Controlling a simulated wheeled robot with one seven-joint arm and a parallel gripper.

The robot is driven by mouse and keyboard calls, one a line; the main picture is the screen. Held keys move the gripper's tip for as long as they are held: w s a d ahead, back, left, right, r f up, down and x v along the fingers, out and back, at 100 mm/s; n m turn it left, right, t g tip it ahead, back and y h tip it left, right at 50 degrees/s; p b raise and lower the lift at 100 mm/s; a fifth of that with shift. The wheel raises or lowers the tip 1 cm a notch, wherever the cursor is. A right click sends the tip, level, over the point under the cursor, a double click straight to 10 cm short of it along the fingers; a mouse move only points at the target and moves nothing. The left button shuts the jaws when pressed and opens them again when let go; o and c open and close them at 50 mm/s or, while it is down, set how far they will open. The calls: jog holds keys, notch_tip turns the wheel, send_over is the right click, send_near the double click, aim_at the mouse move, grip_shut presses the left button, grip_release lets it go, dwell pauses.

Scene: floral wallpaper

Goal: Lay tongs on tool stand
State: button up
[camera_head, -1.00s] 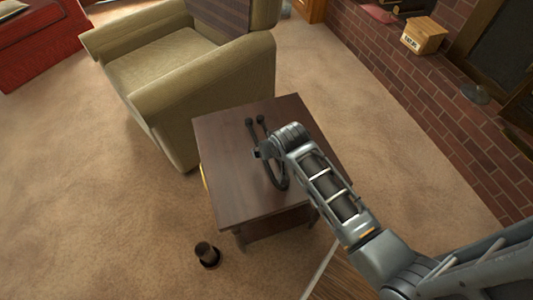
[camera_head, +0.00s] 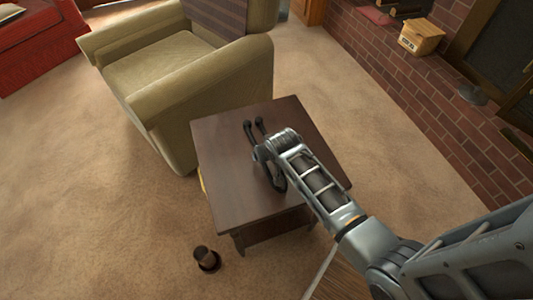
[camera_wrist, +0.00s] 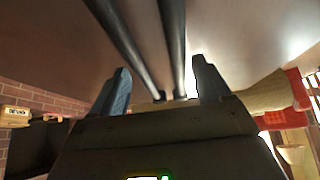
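The dark tongs (camera_head: 278,183) lie on the brown side table, with two knobbed ends toward the armchair; my arm hides part of them. In the wrist view their two dark bars (camera_wrist: 173,45) run between my fingers. My gripper (camera_head: 261,157) is over the middle of the tongs, and its fingers (camera_wrist: 162,85) stand apart on either side of the bars with gaps showing. Contact with the tongs is not visible. I cannot identify the tool stand for certain; a small brown cylinder on a dark round base (camera_head: 206,257) is on the floor.
The side table (camera_head: 225,180) has bare top around the tongs. A green armchair (camera_head: 165,75) stands close behind it. A brick hearth (camera_head: 440,110) with a wooden box (camera_head: 421,37) is at the right. Carpet is open at left.

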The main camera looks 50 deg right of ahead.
jog(key=c, duration=1.1)
jog(key=shift+o, duration=0.2)
jog(key=shift+r, duration=0.1)
notch_tip(320, 180, up, 4)
jog(key=shift+r+p, duration=0.2)
jog(key=shift+p, duration=0.15)
jog(key=s+d+r, duration=0.6)
jog(key=s+d, duration=0.1)
jog(key=s, duration=0.1)
jog(key=w+a+n+y, duration=0.1)
jog(key=w+a+n, duration=0.2)
jog(key=a, duration=1.1)
jog(key=w+a+n+t+y, duration=0.1)
jog(key=w+a+n+y, duration=0.1)
jog(key=w+a, duration=0.6)
jog(key=a+n, duration=0.1)
jog(key=a, duration=0.4)
jog(key=shift+w+a+n+y, duration=0.15)
jog(key=shift+a+n+y, duration=0.15)
jog(key=shift+a+n, duration=0.1)
